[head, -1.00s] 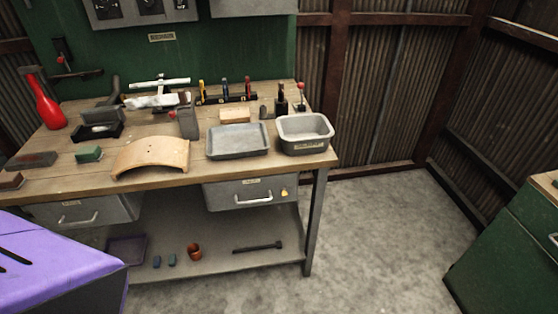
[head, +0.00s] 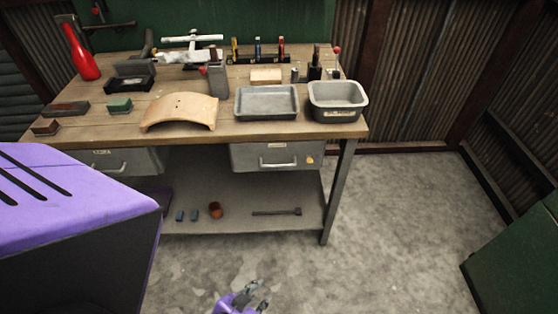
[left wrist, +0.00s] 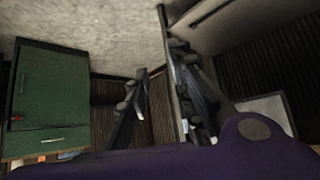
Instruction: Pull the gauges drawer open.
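Two grey drawers hang under the wooden workbench, both shut. The left drawer (head: 118,162) has a bar handle and a label too blurred to read surely; my purple bodywork hides part of it. The right drawer (head: 280,156) has a bar handle (head: 278,164), a small label and a yellow round piece at its right. I cannot tell which is the gauges drawer. My left gripper (head: 258,292) is at the bottom of the head view, low in front of the bench and away from both handles. In the left wrist view its fingers (left wrist: 163,100) stand apart with nothing between them. My right gripper is not in view.
On the benchtop (head: 100,136) are a curved wooden piece (head: 180,110), a grey tray (head: 266,101), a grey bin (head: 338,98) and a red bottle (head: 80,50). A lower shelf (head: 240,222) holds small items. A green cabinet (head: 515,262) stands right. The concrete floor between is clear.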

